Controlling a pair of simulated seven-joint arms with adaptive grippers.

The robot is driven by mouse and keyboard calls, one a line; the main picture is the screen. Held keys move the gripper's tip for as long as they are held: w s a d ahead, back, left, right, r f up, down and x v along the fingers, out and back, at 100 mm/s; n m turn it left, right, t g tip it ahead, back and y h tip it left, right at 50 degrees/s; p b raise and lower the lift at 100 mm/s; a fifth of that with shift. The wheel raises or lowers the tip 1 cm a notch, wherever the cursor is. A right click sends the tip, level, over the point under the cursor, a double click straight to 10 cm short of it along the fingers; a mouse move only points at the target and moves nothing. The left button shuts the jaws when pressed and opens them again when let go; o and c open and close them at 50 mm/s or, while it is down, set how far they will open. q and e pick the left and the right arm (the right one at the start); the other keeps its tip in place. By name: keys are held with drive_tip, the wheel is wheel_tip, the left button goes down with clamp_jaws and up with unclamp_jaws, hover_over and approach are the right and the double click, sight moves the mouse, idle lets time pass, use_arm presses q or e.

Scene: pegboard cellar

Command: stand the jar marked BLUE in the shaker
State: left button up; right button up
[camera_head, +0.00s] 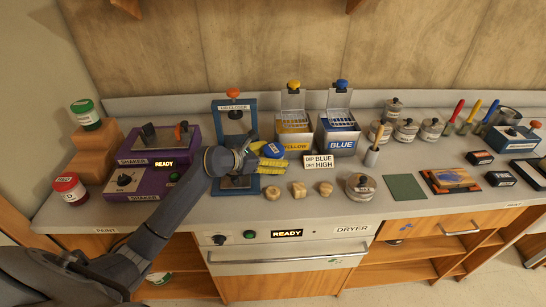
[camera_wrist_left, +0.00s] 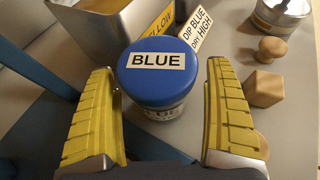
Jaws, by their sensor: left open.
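The jar marked BLUE (camera_head: 271,151) has a blue lid and stands upright beside the blue-framed lid closer (camera_head: 221,107). In the left wrist view the jar (camera_wrist_left: 158,62) is between my two yellow fingers, its BLUE lid label facing the camera. My left gripper (camera_wrist_left: 161,80) is open, with a gap visible on each side of the jar. In the head view this gripper (camera_head: 270,163) partly hides the jar. The purple shaker (camera_head: 130,185) stands left of the lid closer, with a READY display and a knob. My right gripper is not in view.
A yellow YELLOW tin (camera_head: 294,143) and a BLUE tin (camera_head: 338,145) stand behind. Wooden blocks and knobs (camera_head: 299,189) lie in front. A green-lidded jar (camera_head: 86,114) and a red-lidded jar (camera_head: 69,188) sit on wooden steps at left. My left arm passes in front of the shaker.

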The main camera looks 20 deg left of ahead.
use_arm(q)
drive_tip(key=shift+r, duration=0.15)
drive_tip(key=shift+s+a+r, duration=0.1)
drive_tip(key=shift+s, duration=0.05)
drive_tip(key=v, duration=1.1)
drive_tip(key=shift+s+a+r, duration=0.1)
drive_tip(key=shift+s+r, duration=0.1)
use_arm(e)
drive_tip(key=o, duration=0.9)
